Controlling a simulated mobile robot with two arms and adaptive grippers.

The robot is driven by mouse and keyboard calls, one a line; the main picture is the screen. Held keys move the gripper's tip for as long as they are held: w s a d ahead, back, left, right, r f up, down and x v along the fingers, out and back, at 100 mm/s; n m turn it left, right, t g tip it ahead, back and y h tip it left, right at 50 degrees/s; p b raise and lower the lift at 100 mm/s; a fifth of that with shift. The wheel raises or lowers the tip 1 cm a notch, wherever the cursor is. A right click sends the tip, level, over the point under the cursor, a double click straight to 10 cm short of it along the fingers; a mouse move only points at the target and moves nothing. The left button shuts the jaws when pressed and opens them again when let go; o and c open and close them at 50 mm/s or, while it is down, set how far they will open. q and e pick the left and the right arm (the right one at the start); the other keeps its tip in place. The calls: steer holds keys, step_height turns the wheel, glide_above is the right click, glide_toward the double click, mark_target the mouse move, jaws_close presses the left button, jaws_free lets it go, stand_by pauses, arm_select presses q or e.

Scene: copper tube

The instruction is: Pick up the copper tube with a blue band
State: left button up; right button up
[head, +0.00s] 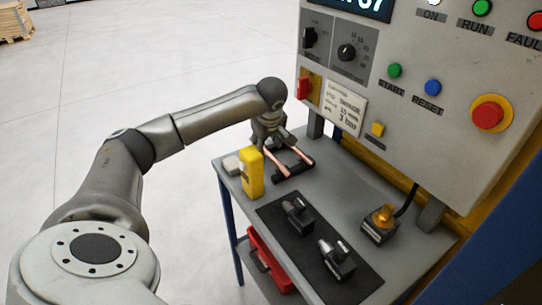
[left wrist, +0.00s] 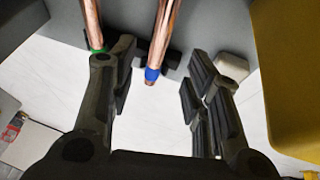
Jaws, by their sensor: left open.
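The copper tube with a blue band (left wrist: 163,38) shows in the left wrist view, with the band (left wrist: 152,75) near its lower end. It lies in the picture between the open fingers of my left gripper (left wrist: 158,82), with gaps to both sides. I see no grip on it. A second copper tube with a green band (left wrist: 93,22) is to its left, beside the left finger. In the head view, my left gripper (head: 270,140) is over the black rack (head: 293,173) that bears the copper tubes (head: 272,161). The bands cannot be made out there. My right gripper is out of view.
A yellow block (head: 251,174) stands close to the gripper, also at right in the left wrist view (left wrist: 292,75). A pale block (head: 232,165) is beside it. A black mat (head: 305,228) holds dark fixtures. The control panel (head: 420,90) rises behind the grey table (head: 345,180).

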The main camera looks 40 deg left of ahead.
mark_target(266, 151)
arm_select(q)
steer(key=shift+w+a+f+p, duration=0.25)
steer(key=shift+f+p, duration=0.25)
steer(key=shift+f, duration=0.1)
steer(key=p+x, duration=0.1)
steer(key=x, duration=0.2)
steer(key=shift+w+a+f, duration=0.1)
steer(key=shift+w+f, duration=0.05)
steer(key=shift+w+a+f, duration=0.1)
steer(key=shift+f, duration=0.25)
steer(key=shift+c, duration=0.4)
steer(key=shift+r, duration=0.1)
jaws_close()
